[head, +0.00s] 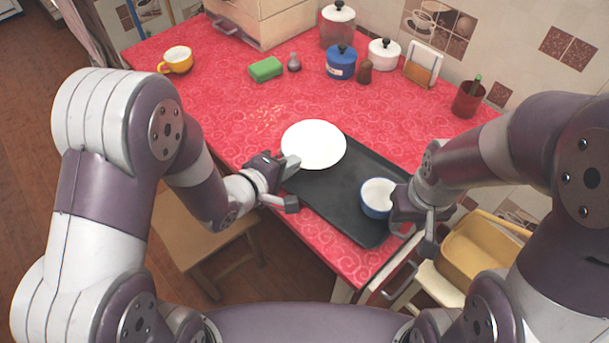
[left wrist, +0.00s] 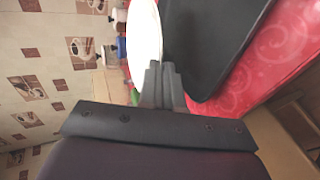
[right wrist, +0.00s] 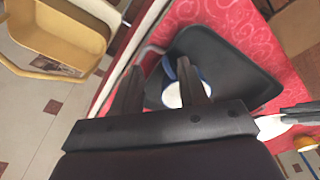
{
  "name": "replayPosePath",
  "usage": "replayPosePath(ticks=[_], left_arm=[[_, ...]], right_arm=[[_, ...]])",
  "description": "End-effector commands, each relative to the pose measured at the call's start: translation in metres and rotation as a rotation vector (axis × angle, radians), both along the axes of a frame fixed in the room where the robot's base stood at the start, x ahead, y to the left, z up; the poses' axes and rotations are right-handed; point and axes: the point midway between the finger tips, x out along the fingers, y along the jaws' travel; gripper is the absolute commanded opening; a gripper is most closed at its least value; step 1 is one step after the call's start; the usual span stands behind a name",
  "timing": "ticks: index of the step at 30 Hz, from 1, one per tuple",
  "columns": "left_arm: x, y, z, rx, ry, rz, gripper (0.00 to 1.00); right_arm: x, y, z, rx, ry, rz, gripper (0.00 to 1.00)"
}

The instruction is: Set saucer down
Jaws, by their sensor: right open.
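The white saucer (head: 313,144) is at the far left end of the black tray (head: 337,200), overlapping it in the head view. I cannot tell whether it touches the tray. My left gripper (head: 291,163) has its fingers close together on the saucer's near rim. The saucer also shows in the left wrist view (left wrist: 146,35), at the fingertips. A blue cup with a white inside (head: 377,197) stands on the near right part of the tray. My right gripper (right wrist: 160,85) is open beside the cup, one finger overlapping it in the right wrist view.
The counter left of the saucer is clear.

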Motion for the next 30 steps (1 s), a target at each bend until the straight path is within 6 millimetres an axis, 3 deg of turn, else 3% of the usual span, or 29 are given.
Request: replayPosePath(ticks=[5, 14, 28, 30], left_arm=[[0.027, -0.012, -0.018, -0.001, -0.001, 0.000, 0.00], [0.030, -0.013, -0.060, -0.001, 0.000, 0.003, 0.00], [0.030, -0.013, -0.066, -0.001, -0.002, 0.002, 0.00], [0.029, -0.013, -0.065, -0.001, -0.002, 0.002, 0.27]], right_arm=[[0.000, 0.000, -0.007, 0.000, 0.000, 0.000, 0.43], [0.000, 0.000, -0.019, 0.000, 0.000, 0.000, 0.43], [0.000, 0.000, -0.023, 0.000, 0.000, 0.000, 0.43], [0.000, 0.000, -0.021, 0.000, 0.000, 0.000, 0.43]])
